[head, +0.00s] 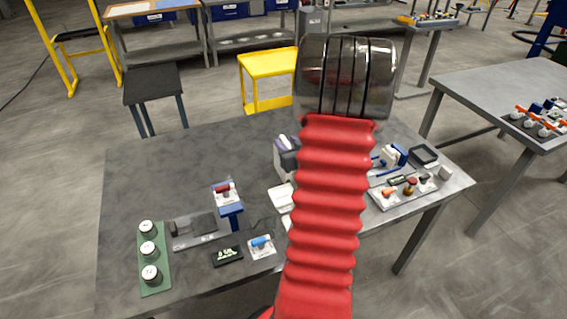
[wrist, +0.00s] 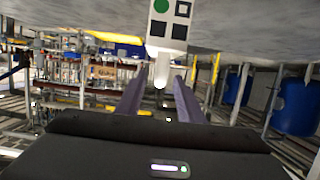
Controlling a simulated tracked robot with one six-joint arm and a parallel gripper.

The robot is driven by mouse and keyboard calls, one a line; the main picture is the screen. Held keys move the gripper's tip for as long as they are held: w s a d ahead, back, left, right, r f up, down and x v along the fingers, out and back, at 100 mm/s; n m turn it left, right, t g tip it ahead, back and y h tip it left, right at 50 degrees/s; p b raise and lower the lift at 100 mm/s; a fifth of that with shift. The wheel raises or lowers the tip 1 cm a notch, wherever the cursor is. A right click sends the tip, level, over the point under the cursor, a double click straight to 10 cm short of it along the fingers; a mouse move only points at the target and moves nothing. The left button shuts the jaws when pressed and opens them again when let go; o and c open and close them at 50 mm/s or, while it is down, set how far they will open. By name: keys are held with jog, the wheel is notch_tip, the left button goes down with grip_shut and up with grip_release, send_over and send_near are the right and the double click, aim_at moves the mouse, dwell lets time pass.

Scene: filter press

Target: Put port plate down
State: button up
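My gripper shows in the wrist view (wrist: 163,82) as two dark purple fingers with a clear gap between them. A white plate-like piece (wrist: 152,42) with a green disc and dark squares is at the top of the wrist view, just past the fingertips. Its narrow rounded end lies between the tips, with space seen on both sides. I cannot tell for sure that this is the port plate. In the head view my red arm hides the gripper and the middle of the grey table (head: 140,180).
On the table's left are a green strip (head: 154,287) with white-topped jars, a grey fixture (head: 195,230), a small display (head: 227,256) and a blue-handled valve (head: 262,243). A pale tray (head: 385,202) with several valves lies right of my arm. The table's far left is bare.

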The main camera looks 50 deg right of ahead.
jog(key=shift+x, duration=1.1)
grip_shut()
dwell(0.9)
